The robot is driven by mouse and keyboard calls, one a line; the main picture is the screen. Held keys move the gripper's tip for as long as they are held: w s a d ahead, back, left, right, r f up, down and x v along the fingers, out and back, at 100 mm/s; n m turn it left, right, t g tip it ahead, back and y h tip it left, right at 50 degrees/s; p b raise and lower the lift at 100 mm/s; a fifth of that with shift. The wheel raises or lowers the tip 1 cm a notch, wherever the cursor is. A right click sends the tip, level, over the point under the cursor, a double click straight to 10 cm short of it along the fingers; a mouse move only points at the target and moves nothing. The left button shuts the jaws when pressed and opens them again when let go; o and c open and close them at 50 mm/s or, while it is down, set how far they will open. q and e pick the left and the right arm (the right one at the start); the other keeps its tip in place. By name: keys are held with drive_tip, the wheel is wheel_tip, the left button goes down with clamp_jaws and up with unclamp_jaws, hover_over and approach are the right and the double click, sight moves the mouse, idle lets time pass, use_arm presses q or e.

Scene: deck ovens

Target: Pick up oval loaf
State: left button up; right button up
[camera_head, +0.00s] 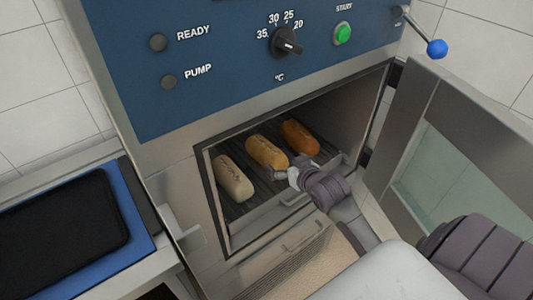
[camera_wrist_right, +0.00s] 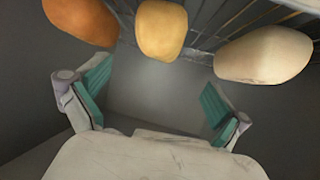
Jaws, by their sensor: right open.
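Three oval loaves lie side by side on the rack inside the oven: a pale one (camera_head: 233,178) at left, a golden one (camera_head: 264,150) in the middle, and a darker orange-brown one (camera_head: 299,137) at right. My right gripper (camera_head: 289,170) is at the oven opening, just in front of the golden loaf. In the right wrist view, the right gripper (camera_wrist_right: 155,103) is open with nothing between its teal pads. The orange-brown loaf (camera_wrist_right: 82,20), golden loaf (camera_wrist_right: 160,30) and pale loaf (camera_wrist_right: 263,54) line its top edge, beyond the fingers. My left gripper is out of view.
The oven rack (camera_head: 240,212) is dark and barred. The glass oven door (camera_head: 440,165) stands open at right. A black tray (camera_head: 62,232) lies on a blue surface at left. The control panel (camera_head: 225,60) with knob and green button is above the opening.

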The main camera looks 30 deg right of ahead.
sight(273, 155)
drive_tip(key=x, duration=0.7)
drive_tip(key=shift+a+f, duration=0.1)
drive_tip(key=shift+a, duration=0.05)
drive_tip(key=shift+w+f+p, duration=0.15)
drive_tip(key=shift+w+p, duration=0.25)
drive_tip(key=shift+w, duration=0.1)
drive_tip(key=x, duration=0.4)
drive_tip(key=shift+w+f+p, duration=0.15)
drive_tip(key=shift+w+p, duration=0.05)
drive_tip(key=shift+p, duration=0.15)
drive_tip(key=shift+s, duration=0.1)
drive_tip(key=c, duration=1.4)
